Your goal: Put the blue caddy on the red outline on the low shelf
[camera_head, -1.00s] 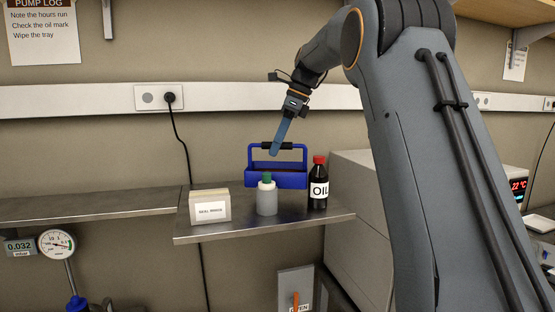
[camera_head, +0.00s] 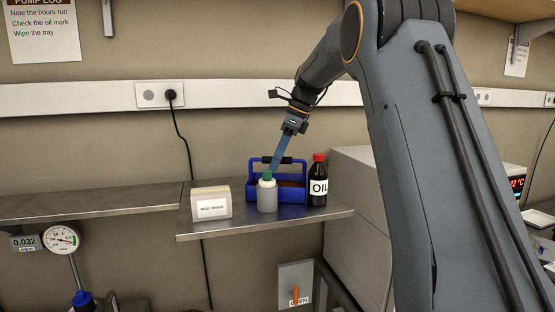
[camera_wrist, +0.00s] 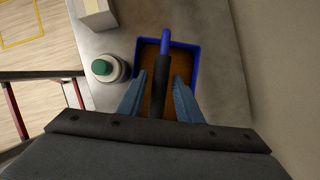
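The blue caddy (camera_head: 291,195) stands upright on the metal shelf, behind the white bottle, apparently resting on it. It also shows in the wrist view (camera_wrist: 198,58), with a brown inside and a dark grip on its handle (camera_wrist: 162,92). My gripper (camera_head: 276,168) points down at the handle. In the wrist view its two blue fingers (camera_wrist: 160,80) are apart, one on each side of the handle, with gaps between. I see no red outline in either view.
A white bottle (camera_head: 267,197) with a green cap stands close in front of the caddy. A dark oil bottle (camera_head: 318,185) is close at its right, and a seal rings box (camera_head: 211,205) is at the left. Another shelf (camera_head: 90,203) extends left. A wall stands behind.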

